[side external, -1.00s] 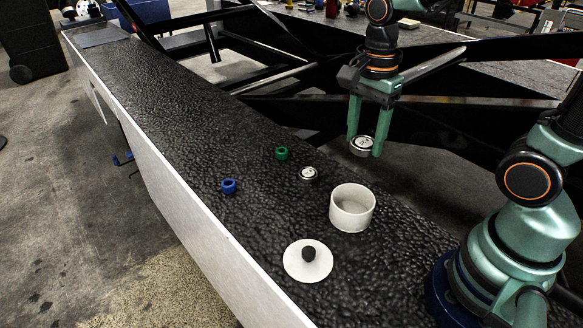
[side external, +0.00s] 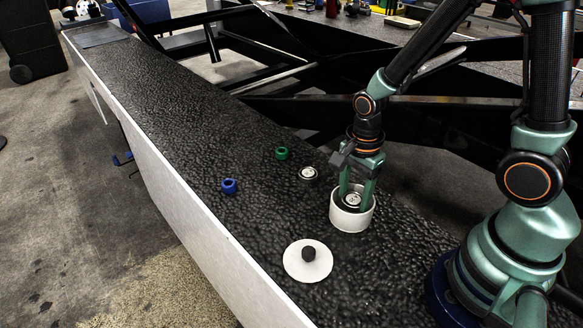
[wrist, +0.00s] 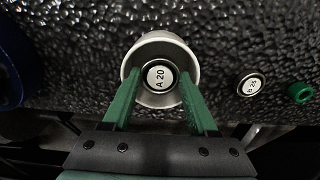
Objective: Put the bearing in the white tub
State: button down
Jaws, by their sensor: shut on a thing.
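The white tub (side external: 350,217) stands open on the black belt, and it also shows in the wrist view (wrist: 190,61). My gripper (side external: 354,203) points down into the tub, its green fingers shut on a round silver bearing. The bearing (side external: 353,199) is inside the tub's mouth; its label reads "A 20" in the wrist view (wrist: 160,77). I cannot tell whether it touches the tub floor. A second bearing (side external: 308,173) lies on the belt behind the tub, labelled "B 25" or similar in the wrist view (wrist: 252,86). The tub's white lid (side external: 295,268) with black knob lies in front.
A blue ring (side external: 229,186) and a green ring (side external: 281,153) lie on the belt to the left of and behind the tub. The belt (side external: 150,95) is clear toward its far end. Black frame beams run behind the belt.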

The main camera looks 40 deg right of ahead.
jog(key=shift+f, duration=0.7)
jog(key=shift+c, duration=2.3)
grip_release()
notch_tip(320, 180, up, 13)
notch_tip(320, 180, up, 7)
jog(key=n+t, duration=0.4)
jog(key=n, duration=0.9)
send_over(353, 199)
jog(key=n, duration=0.1)
jog(key=r+n+t, duration=0.1)
jog(key=n, duration=0.1)
jog(key=d+r+n, duration=0.1)
jog(key=n, duration=0.1)
jog(key=shift+s+r+t, duration=0.1)
jog(key=shift+s+t, duration=0.15)
jog(key=shift+t, duration=0.05)
